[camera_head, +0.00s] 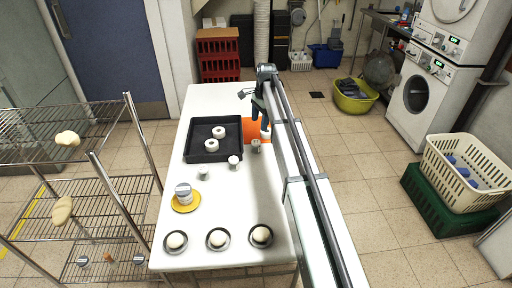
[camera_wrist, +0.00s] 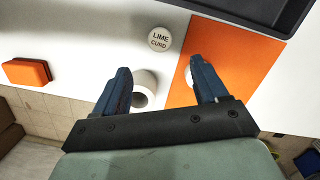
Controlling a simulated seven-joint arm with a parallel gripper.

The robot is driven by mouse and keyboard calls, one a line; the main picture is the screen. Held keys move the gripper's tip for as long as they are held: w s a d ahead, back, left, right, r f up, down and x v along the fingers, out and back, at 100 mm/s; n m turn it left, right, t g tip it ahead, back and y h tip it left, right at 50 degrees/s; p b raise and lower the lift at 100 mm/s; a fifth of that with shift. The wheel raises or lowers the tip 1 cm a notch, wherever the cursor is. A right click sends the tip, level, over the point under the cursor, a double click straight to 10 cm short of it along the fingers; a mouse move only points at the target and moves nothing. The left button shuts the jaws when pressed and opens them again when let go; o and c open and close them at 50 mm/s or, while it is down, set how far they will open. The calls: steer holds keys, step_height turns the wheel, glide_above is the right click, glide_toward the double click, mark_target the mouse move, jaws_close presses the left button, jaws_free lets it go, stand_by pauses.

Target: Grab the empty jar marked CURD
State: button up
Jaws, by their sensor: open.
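My gripper (camera_wrist: 160,80) is open, its blue fingers pointing down over the white table. A white jar (camera_wrist: 145,86) shows partly behind the left finger in the wrist view; its marking is hidden, and I cannot tell whether it is empty. A round white lid reading LIME CURD (camera_wrist: 159,40) lies above it in that view, apart from the fingers. Another white thing (camera_wrist: 188,76) is mostly hidden by the right finger, over the orange mat (camera_wrist: 225,62). In the head view small jars stand at the table's middle (camera_head: 234,162), (camera_head: 203,173) and beside my arm (camera_head: 256,146).
A black tray (camera_head: 188,150) holds two white jars. A jar stack (camera_head: 183,191) stands on a yellow saucer (camera_head: 185,208). Several dark dishes with white round things line the front edge (camera_head: 218,239). An orange block (camera_wrist: 27,72) lies at the left in the wrist view. A wire rack stands left.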

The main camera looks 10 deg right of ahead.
mark_target(256, 142)
steer(key=f, duration=0.5)
steer(key=a+f, duration=0.1)
steer(key=f, duration=0.2)
steer(key=shift+s, duration=0.2)
steer(key=shift+s+a+f, duration=0.1)
steer(key=shift+a+f, duration=0.1)
steer(key=shift+f, duration=1.1)
steer(key=shift+s+a+f, duration=0.1)
steer(key=shift+a+f, duration=0.1)
steer(key=shift+f, duration=1.05)
steer(key=c, duration=1.1)
steer(key=shift+r, duration=0.1)
steer(key=shift+c, duration=0.2)
